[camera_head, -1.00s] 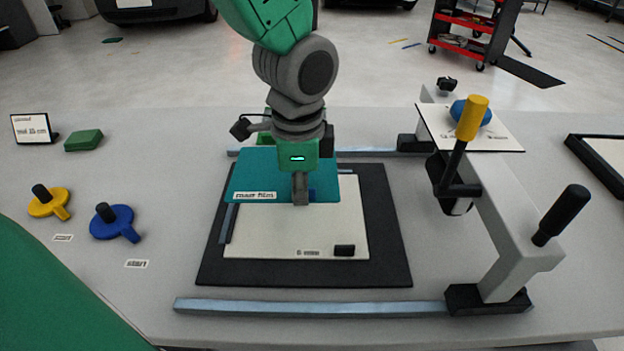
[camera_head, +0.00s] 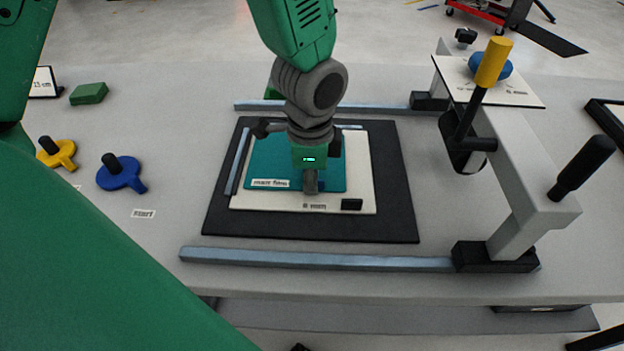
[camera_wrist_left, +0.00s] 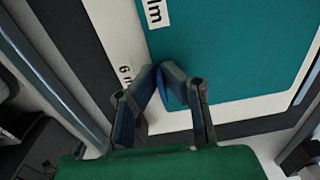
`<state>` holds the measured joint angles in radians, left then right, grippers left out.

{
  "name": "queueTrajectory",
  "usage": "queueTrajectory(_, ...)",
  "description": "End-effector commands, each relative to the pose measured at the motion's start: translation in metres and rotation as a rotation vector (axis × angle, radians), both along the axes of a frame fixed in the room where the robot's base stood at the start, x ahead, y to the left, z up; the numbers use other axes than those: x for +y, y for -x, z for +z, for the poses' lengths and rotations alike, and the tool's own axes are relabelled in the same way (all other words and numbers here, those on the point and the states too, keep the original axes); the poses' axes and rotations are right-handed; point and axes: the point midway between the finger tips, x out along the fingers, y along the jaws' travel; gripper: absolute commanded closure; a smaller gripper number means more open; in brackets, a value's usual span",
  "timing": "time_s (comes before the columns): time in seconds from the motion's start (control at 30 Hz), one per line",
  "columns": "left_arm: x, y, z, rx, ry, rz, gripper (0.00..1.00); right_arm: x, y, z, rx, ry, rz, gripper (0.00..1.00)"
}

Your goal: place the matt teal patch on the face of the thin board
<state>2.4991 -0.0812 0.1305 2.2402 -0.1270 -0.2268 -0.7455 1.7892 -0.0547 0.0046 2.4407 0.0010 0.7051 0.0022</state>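The matt teal patch (camera_head: 265,160), with a white label at its near left corner, lies over the cream thin board (camera_head: 362,180). Cream shows on its left, near and right sides. Whether it lies flat everywhere, I cannot tell. My left gripper (camera_head: 310,188) is at the patch's near edge. The thin board also shows there (camera_wrist_left: 122,35). My right gripper is not in view.
The board lies on a black mat (camera_head: 395,210) between two grey rails (camera_head: 320,260). A grey gantry (camera_head: 520,180) with black and yellow handles stands on the right. Yellow (camera_head: 60,158) and blue (camera_head: 122,176) knobbed pieces and a green block (camera_head: 88,93) are at left.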

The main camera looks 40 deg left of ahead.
Motion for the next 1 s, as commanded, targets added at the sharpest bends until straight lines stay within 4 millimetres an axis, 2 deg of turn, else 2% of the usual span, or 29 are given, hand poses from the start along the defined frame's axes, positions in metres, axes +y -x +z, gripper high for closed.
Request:
queueTrajectory(0.1,0.000,0.000,-0.003,0.001,0.000,0.001,1.00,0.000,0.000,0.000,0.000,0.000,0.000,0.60)
queueTrajectory(0.17,0.000,0.000,-0.002,0.000,0.000,0.001,0.77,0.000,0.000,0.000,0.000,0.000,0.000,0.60)
queueTrajectory(0.2,0.001,0.000,-0.002,0.000,0.000,0.001,0.74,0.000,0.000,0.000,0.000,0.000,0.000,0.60)
queueTrajectory(0.47,0.000,0.000,-0.002,0.000,0.000,0.001,0.74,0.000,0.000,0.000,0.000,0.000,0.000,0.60)
queueTrajectory(0.57,0.000,0.000,0.005,-0.001,0.000,0.001,0.74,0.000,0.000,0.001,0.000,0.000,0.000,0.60)
queueTrajectory(0.67,0.000,0.000,0.021,-0.003,0.001,0.001,0.74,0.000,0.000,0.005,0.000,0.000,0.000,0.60)
queueTrajectory(1.0,-0.001,0.001,0.093,-0.003,0.002,0.002,0.74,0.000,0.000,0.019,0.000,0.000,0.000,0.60)
